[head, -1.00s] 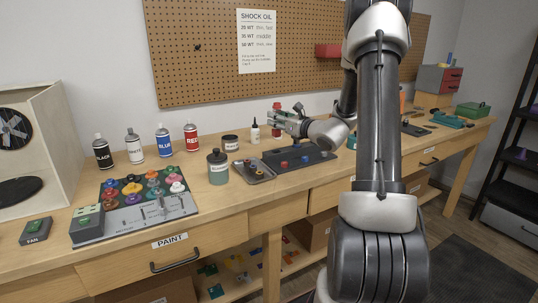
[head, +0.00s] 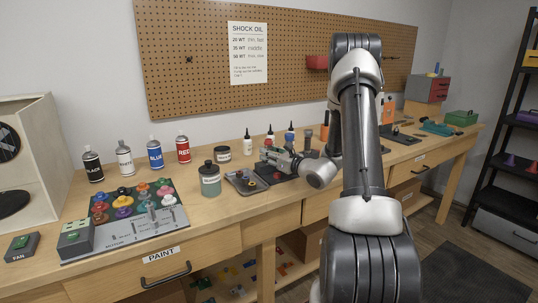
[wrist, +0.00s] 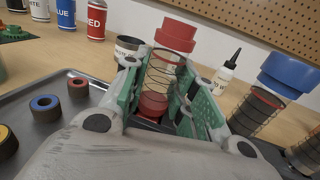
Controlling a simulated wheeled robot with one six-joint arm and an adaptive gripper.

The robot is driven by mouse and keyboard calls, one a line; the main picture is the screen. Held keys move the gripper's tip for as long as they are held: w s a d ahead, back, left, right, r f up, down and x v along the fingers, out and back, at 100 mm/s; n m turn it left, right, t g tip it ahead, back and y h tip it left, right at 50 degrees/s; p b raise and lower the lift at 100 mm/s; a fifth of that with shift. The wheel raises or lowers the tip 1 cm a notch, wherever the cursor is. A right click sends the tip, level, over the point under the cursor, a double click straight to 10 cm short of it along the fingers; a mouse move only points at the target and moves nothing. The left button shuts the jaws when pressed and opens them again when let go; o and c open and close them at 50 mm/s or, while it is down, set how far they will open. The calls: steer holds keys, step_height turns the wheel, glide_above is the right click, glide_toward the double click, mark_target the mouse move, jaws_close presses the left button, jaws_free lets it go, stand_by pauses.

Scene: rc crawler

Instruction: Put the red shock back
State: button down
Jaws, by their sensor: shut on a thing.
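The red shock (wrist: 159,75) stands between my gripper's fingers in the wrist view, with a red cap on top, a coil spring and a red lower part. My gripper (wrist: 158,90), with green-padded fingers, is shut on it. In the head view my gripper (head: 264,155) is low over the dark stand (head: 284,174) on the bench; the shock is hard to make out there. The fingers hide the shock's foot, so I cannot tell whether it is seated. A blue-capped shock (wrist: 267,95) stands to the right in the wrist view.
A grey tray (head: 231,179) with small coloured rings lies just left of the stand. A green-grey bottle (head: 210,180), a dark jar (head: 222,154) and dropper bottles (head: 248,147) stand close by. Spray cans and a paint board are further left.

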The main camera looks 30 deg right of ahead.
steer(key=c, duration=1.1)
jaws_free()
steer(key=shift+f, duration=0.1)
steer(key=shift+c, duration=0.2)
